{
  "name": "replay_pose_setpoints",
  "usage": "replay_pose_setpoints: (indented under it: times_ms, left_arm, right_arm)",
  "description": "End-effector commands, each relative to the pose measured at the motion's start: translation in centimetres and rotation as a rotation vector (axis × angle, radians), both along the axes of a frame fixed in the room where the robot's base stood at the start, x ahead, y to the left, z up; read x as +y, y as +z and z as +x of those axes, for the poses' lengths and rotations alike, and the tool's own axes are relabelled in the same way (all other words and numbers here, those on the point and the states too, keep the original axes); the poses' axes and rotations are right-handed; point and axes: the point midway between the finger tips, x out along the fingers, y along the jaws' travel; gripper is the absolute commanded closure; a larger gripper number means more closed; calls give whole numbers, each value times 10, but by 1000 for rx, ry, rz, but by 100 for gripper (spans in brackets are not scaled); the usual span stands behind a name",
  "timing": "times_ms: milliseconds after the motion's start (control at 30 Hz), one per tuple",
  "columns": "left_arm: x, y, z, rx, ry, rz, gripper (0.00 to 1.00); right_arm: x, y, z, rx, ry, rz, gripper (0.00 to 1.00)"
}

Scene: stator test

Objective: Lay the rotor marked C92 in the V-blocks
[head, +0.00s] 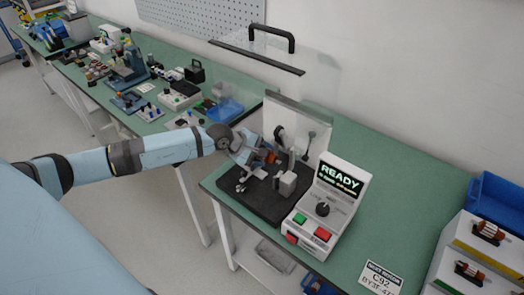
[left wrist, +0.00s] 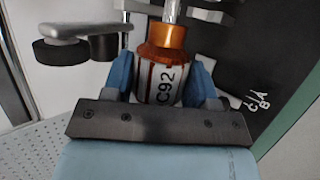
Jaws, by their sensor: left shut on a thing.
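My left gripper (head: 262,158) is over the black base plate (head: 262,210) of the test stand. In the left wrist view its blue fingers (left wrist: 160,82) are shut on the rotor marked C92 (left wrist: 162,90), which has orange windings and a white label. The rotor's orange part also shows in the head view (head: 271,157). Its bright shaft (left wrist: 172,10) sticks out beyond the fingers. A grey block (head: 288,183) stands on the plate beside the gripper. The arm partly hides the supports, so I cannot tell whether the rotor touches the V-blocks. My right gripper is not in view.
A tester (head: 330,205) reading READY, with green and red buttons, stands right of the plate. A clear guard with a black handle (head: 272,38) is raised behind. A C92 card (head: 381,278) lies in front. A rack at right holds rotors (head: 488,232).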

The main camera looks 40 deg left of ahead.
Motion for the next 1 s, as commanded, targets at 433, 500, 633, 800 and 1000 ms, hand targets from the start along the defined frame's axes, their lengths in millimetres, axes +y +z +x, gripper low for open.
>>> replay_pose_setpoints:
  times_ms: [433,500,633,800,1000]
  left_arm:
    - [0,-30,1,-3,1,-1,93]
    - [0,-29,1,-4,0,-1,93]
    - [0,-29,1,-4,0,-1,93]
    - [0,-29,0,-3,0,0,93]
    - [0,-29,0,-3,1,-1,93]
  right_arm:
    - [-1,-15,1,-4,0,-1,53]
    - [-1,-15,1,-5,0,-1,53]
    - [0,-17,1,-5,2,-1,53]
    - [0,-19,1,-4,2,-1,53]
    - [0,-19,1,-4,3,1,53]
